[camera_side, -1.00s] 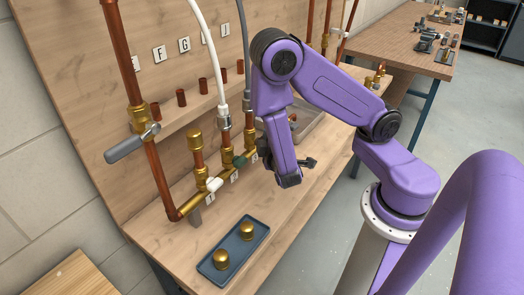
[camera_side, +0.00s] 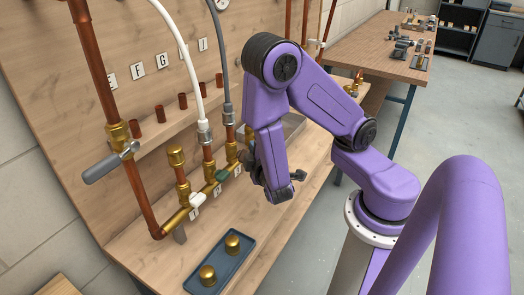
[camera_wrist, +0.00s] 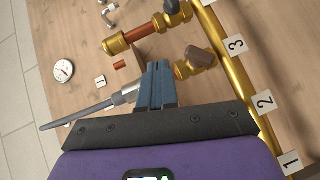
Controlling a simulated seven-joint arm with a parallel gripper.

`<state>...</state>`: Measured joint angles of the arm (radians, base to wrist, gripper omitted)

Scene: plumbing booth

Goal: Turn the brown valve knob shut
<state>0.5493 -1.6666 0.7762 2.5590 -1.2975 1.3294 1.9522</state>
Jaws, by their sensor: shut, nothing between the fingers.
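The brown valve knob (camera_wrist: 200,57) shows in the wrist view on a brass valve beside the brass pipe, near the tag marked 3. Its handle stands just right of my fingertips, with a small gap as far as I can tell. My gripper (camera_wrist: 157,70) is shut and empty, its blue-grey fingers side by side. In the side view my gripper (camera_side: 250,168) is at the far end of the brass manifold (camera_side: 177,221), and my wrist hides the brown knob there.
A white knob (camera_side: 197,199) and a green knob (camera_side: 221,174) sit on the nearer valves. A grey hose (camera_side: 221,65) and a white hose (camera_side: 180,45) rise close by. A blue tray (camera_side: 220,262) holds two brass caps. A dark knob (camera_wrist: 172,7) is farther along.

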